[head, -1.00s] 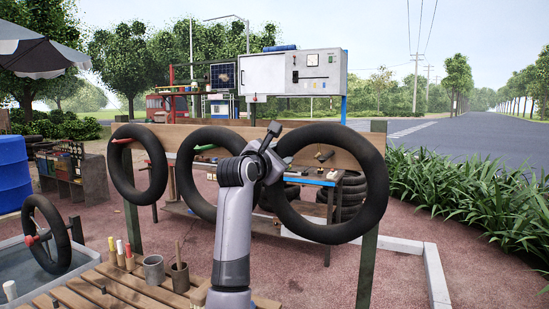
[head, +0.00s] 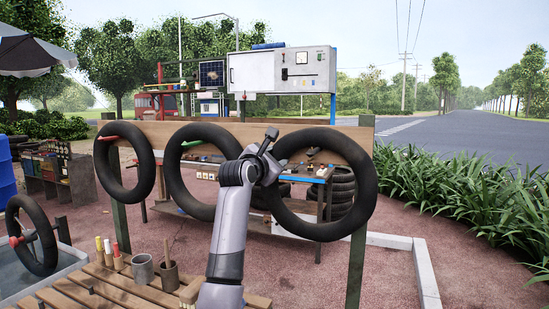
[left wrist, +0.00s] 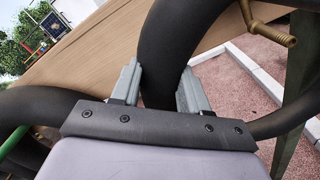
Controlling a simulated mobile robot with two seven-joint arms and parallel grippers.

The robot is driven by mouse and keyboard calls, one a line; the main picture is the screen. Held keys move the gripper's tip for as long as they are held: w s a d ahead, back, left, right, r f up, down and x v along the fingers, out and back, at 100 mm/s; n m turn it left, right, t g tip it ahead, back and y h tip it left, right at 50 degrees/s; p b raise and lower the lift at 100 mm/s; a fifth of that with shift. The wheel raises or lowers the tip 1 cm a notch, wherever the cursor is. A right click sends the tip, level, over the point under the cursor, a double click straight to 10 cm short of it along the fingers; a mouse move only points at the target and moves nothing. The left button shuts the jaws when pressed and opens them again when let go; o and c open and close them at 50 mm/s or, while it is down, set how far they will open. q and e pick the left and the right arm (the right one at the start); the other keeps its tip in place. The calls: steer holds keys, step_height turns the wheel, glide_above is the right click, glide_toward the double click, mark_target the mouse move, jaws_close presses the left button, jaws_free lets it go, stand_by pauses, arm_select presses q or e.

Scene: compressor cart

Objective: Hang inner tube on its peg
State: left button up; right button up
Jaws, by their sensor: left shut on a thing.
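My left gripper (head: 264,162) is shut on the left side of a black inner tube (head: 361,193) in front of the right end of a wooden board. In the left wrist view the tube (left wrist: 167,55) runs between my two fingers (left wrist: 158,88). A brass-coloured peg (left wrist: 268,24) shows to the right of the held tube wall. In the head view the peg (head: 312,151) shows within the ring's opening, near its top. I cannot tell whether the ring is around the peg or in front of it. My right gripper is not in view.
Two other tubes (head: 149,170) (head: 177,190) hang along the board (head: 240,129), by a red peg (head: 108,138) and a green peg (head: 191,144). A slatted table (head: 110,282) with cups is at front left. A workbench (head: 180,208) stands behind the board.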

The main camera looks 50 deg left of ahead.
arm_select(q)
steer(key=o, duration=1.2)
steer(key=shift+r, duration=0.1)
steer(key=shift+o, duration=0.2)
steer(key=shift+s, duration=0.1)
steer(key=b+v, duration=0.1)
steer(key=v, duration=0.6)
steer(key=shift+b, duration=0.4)
